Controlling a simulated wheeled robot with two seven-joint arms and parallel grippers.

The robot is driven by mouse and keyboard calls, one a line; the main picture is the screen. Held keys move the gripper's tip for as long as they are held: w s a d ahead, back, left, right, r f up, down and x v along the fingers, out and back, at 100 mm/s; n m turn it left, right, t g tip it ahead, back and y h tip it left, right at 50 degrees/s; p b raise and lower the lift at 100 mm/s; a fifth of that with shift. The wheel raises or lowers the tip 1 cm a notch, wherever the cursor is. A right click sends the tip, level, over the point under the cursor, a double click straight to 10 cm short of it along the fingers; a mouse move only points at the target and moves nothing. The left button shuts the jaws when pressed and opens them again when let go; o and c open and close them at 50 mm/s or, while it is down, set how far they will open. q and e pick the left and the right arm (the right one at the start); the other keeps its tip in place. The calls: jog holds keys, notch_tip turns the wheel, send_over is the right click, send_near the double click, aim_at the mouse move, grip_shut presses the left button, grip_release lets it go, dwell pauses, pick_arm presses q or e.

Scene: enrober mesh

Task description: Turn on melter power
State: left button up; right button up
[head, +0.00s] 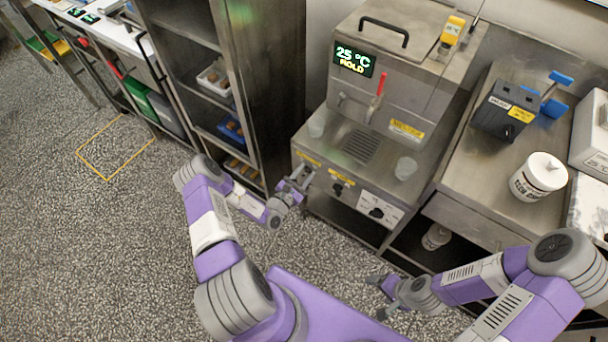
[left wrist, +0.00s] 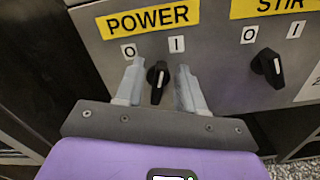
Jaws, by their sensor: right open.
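The melter (head: 375,95) is a steel machine whose display (head: 353,58) reads 25 °C HOLD. In the left wrist view, its black power knob (left wrist: 157,82) sits below a yellow POWER label (left wrist: 148,19) with 0 and I marks. I cannot tell surely which mark it points to. My left gripper (head: 298,178) is at the melter's front panel. In the wrist view its fingers (left wrist: 161,88) are open, one on each side of the knob, with gaps visible. My right gripper (head: 379,299) is open and empty, low over the floor at the right.
The stir knob (left wrist: 268,67) is just right of the power knob; another knob (head: 377,212) is further right on the panel. A steel rack (head: 245,80) stands left of the melter. A steel counter (head: 480,170) with a white tub (head: 538,178) is at the right.

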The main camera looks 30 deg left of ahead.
pick_arm(q)
grip_shut()
jog(key=shift+d+r+m+p, duration=0.1)
jog(key=shift+m+p, duration=0.5)
jog(key=shift+p, duration=0.15)
jog(key=shift+f+m+p, duration=0.2)
jog(key=shift+m+p, duration=0.2)
jog(key=shift+m, duration=0.1)
grip_release()
jog(key=shift+s, duration=0.1)
